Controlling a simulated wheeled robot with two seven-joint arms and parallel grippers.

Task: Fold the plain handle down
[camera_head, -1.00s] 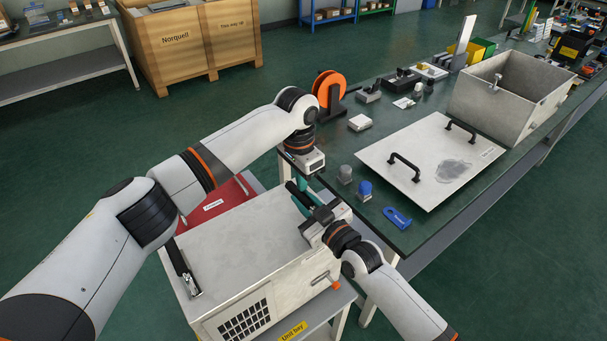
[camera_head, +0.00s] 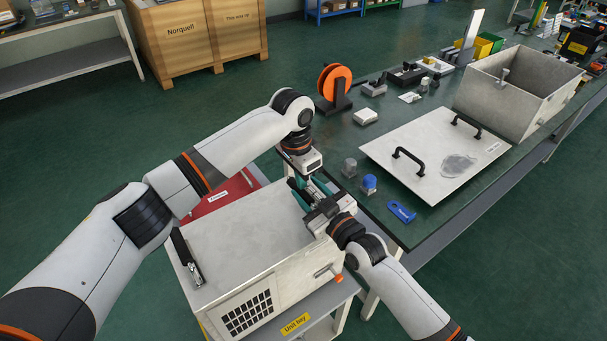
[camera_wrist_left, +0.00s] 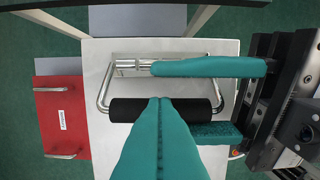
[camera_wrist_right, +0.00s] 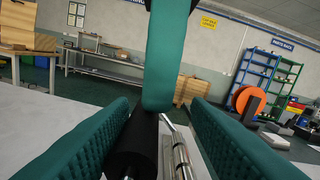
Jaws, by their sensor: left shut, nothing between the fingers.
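A pale unit box (camera_head: 235,235) has a folding handle on its top at each end. One handle, with a black grip (camera_head: 181,250), lies at the left end. The other handle, at the right end, is mostly hidden by my grippers; the left wrist view shows its black grip (camera_wrist_left: 130,110) and chrome arms. I cannot tell which is the plain one. My left gripper (camera_head: 301,185) points down, shut and empty, its fingertips over or against this grip (camera_wrist_left: 160,100). My right gripper (camera_head: 315,195) is open, with the grip (camera_wrist_right: 130,150) between its teal fingers.
The box stands on a trolley with a yellow label (camera_head: 296,323). A green bench (camera_head: 350,205) beside it holds a lid plate with two handles (camera_head: 400,160), an open metal bin (camera_head: 500,100), an orange reel (camera_head: 334,82) and small parts. A red case (camera_head: 215,200) lies behind the box.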

